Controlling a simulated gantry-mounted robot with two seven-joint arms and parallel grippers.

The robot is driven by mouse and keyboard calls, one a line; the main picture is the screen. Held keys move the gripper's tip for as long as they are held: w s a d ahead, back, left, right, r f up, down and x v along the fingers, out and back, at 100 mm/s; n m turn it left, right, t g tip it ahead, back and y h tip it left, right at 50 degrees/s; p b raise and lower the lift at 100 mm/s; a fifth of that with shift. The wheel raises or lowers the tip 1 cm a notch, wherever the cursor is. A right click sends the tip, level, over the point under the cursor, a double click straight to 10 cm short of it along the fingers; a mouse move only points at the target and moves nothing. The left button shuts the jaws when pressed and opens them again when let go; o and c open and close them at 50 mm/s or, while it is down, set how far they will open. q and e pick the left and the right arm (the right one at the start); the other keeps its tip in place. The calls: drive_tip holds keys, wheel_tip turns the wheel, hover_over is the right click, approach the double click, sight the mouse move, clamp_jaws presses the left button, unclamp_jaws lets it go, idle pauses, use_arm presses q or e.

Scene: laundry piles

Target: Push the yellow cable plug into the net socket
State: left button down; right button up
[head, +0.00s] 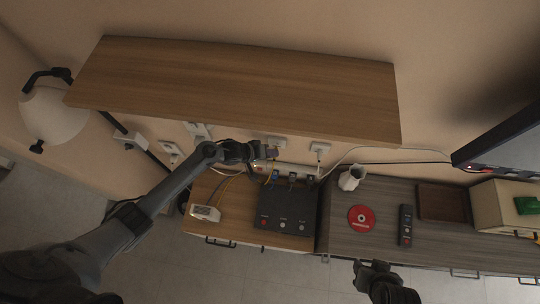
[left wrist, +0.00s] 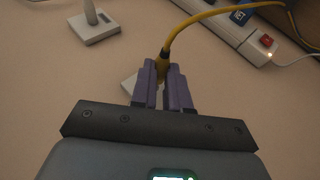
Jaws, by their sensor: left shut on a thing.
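My left gripper (head: 264,152) is at the wall under the wooden shelf. In the left wrist view its purple fingers (left wrist: 163,88) are shut on the yellow cable plug (left wrist: 162,70). The yellow cable (left wrist: 205,17) bends up and right from the plug. A white wall plate (left wrist: 129,84) lies behind the fingers and is mostly hidden; I cannot tell whether it is the net socket or whether the plug touches it. In the head view a white wall socket (head: 277,141) is just right of the gripper. My right gripper (head: 366,268) is low in the head view, its opening unclear.
The shelf (head: 240,85) overhangs the wall sockets. A white power strip (left wrist: 228,30) with a red switch is beside the gripper. Below are a black box (head: 287,208), a white jug (head: 351,178), a red disc (head: 361,217) and a remote (head: 405,225). Another plugged wall plate (left wrist: 95,27) is nearby.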

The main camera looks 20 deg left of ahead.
use_arm(q)
drive_tip(key=shift+w, duration=0.1)
idle(0.6)
drive_tip(key=shift+w, duration=0.3)
idle(0.4)
drive_tip(key=shift+a+p, duration=0.1)
drive_tip(key=shift+p, duration=0.3)
idle(0.4)
drive_tip(key=shift+p, duration=0.3)
idle(0.3)
drive_tip(key=shift+w+a+b, duration=0.15)
drive_tip(key=shift+w+b, duration=0.15)
drive_tip(key=shift+w, duration=0.25)
idle(0.8)
drive_tip(key=c, duration=1)
unclamp_jaws()
